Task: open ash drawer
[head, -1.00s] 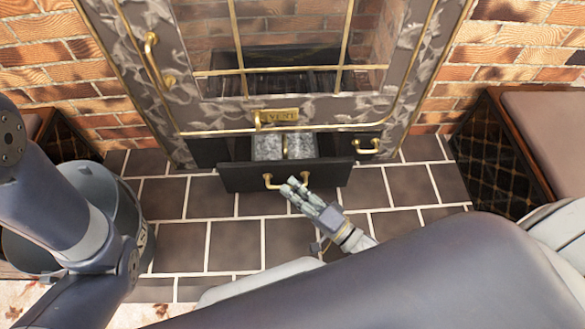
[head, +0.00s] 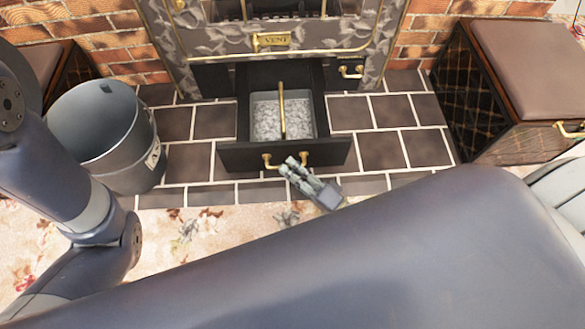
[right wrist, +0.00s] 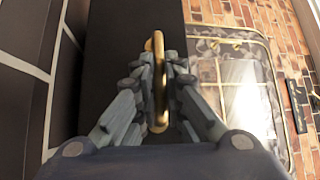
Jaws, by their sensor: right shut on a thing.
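The black ash drawer (head: 232,156) is pulled well out from under the stove in the head view. A grey pan of ash (head: 266,122) with a brass bar handle (head: 282,108) sits inside it. My right gripper (head: 293,163) is at the drawer's front. In the right wrist view its fingers (right wrist: 160,95) are shut on the brass drawer handle (right wrist: 158,55). The handle's two ends also show in the head view (head: 267,161). My left arm shows at the left of the head view, but its gripper is out of view.
A grey metal bucket (head: 105,140) stands on the left, beside the drawer. A cushioned bench (head: 545,70) stands on the right. The stove's VENT plate (head: 274,40) is above the drawer. Tiled floor to the drawer's right is clear.

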